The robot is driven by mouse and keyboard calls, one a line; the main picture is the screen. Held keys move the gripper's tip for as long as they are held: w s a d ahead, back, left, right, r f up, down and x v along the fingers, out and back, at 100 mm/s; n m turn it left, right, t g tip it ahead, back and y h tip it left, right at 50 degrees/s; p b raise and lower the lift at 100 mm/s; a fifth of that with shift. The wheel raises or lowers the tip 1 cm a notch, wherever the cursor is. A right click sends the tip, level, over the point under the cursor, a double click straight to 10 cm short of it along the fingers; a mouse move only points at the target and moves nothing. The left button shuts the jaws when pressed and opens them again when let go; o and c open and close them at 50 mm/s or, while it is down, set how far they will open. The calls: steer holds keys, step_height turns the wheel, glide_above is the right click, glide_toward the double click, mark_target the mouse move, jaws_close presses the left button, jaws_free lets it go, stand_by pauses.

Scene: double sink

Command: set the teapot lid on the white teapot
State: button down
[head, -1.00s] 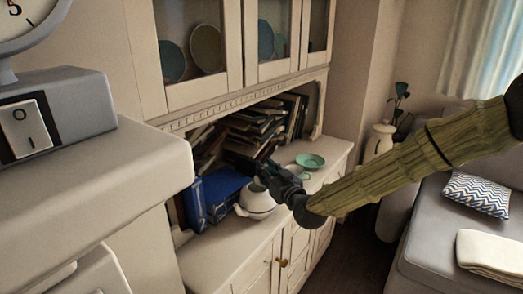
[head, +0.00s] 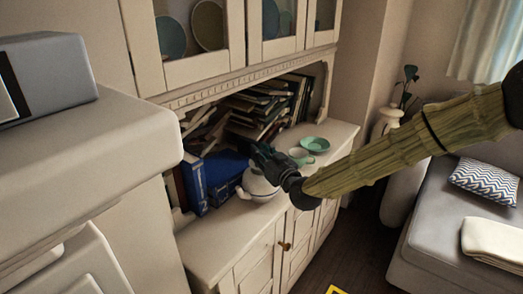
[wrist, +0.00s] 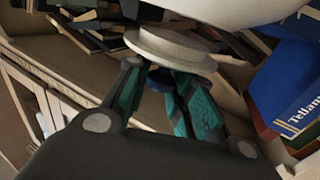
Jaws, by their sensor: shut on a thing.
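The white teapot (head: 262,190) stands on the cabinet counter in front of the blue books. Its rounded white body (wrist: 235,8) also shows at the top edge of the wrist view. My gripper (head: 263,161) is at the teapot's top in the head view, partly covering it. In the wrist view my gripper (wrist: 164,78) is shut with its teal-padded fingers at the underside of the pale round teapot lid (wrist: 172,48). The fingers hide most of what they grip. The lid overlaps the teapot's edge there; I cannot tell whether they touch.
Blue books (head: 216,181) stand just left of the teapot, with piled books (head: 262,112) behind. A green plate (head: 315,144) and a small green-and-white cup (head: 300,157) are to the right. The front counter (head: 215,245) is clear. A sofa (head: 440,215) is at the right.

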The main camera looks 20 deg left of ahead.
steer(key=shift+f, duration=0.65)
steer(key=shift+s+f+b, duration=0.1)
steer(key=shift+f+b, duration=0.55)
steer(key=shift+b, duration=0.1)
stand_by(1.4)
steer(key=c, duration=1.5)
jaws_free()
steer(key=shift+s+d, duration=0.1)
steer(key=shift+d, duration=0.05)
steer(key=v, duration=1)
steer(key=shift+s+d, duration=0.25)
steer(key=shift+d, duration=0.05)
